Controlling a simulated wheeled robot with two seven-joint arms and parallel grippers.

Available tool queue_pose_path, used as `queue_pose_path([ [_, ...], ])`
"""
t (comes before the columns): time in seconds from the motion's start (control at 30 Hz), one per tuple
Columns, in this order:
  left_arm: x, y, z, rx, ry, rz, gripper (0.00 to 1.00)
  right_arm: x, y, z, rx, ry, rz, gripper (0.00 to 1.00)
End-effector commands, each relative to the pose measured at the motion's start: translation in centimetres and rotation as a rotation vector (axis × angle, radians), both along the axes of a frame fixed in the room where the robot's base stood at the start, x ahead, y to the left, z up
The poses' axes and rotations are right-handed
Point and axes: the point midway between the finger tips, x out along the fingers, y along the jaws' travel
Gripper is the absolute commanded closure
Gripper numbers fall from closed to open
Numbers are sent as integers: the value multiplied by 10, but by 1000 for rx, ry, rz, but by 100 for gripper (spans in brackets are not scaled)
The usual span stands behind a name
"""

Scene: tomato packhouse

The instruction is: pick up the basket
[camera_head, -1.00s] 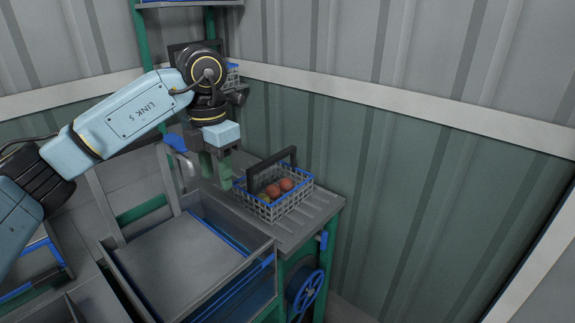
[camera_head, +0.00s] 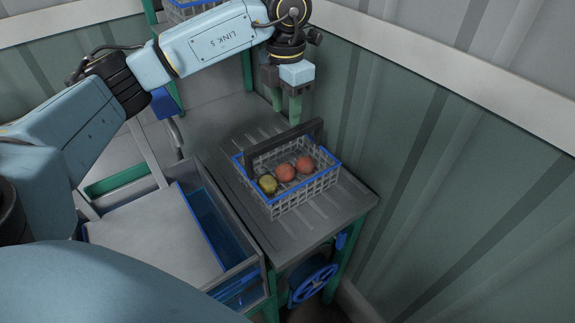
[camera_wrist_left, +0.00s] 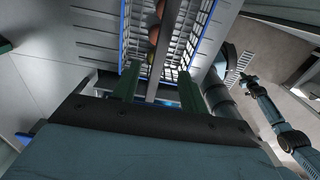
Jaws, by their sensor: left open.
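The basket (camera_head: 305,196) is a grey wire basket with a blue rim and a dark upright handle (camera_head: 284,139). It stands on a ribbed grey table and holds two red tomatoes (camera_head: 285,172) and a yellow-green one (camera_head: 267,184). My left gripper (camera_head: 287,108) points down with green fingers, just above and behind the handle in the head view. The fingers are apart and empty. In the left wrist view the fingers (camera_wrist_left: 156,88) show in front of the basket (camera_wrist_left: 205,22), with the handle between them. My right gripper is not in view.
The ribbed table (camera_head: 340,212) has bare room around the basket. A corrugated wall (camera_head: 440,190) rises close on the right. A bin with blue edging (camera_head: 215,225) adjoins the table on the left. A blue handwheel (camera_head: 314,284) sits under the table.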

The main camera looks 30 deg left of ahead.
Motion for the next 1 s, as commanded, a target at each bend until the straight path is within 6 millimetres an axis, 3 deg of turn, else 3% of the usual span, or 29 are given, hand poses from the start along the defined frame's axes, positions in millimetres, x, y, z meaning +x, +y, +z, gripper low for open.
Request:
queue_pose_path([
  [0.6,-3,0,-72,0,1,0,56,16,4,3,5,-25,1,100],
  [0.9,-3,0,-77,0,0,-1,56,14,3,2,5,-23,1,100],
  [1.0,-3,0,-77,0,0,0,69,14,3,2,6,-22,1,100],
])
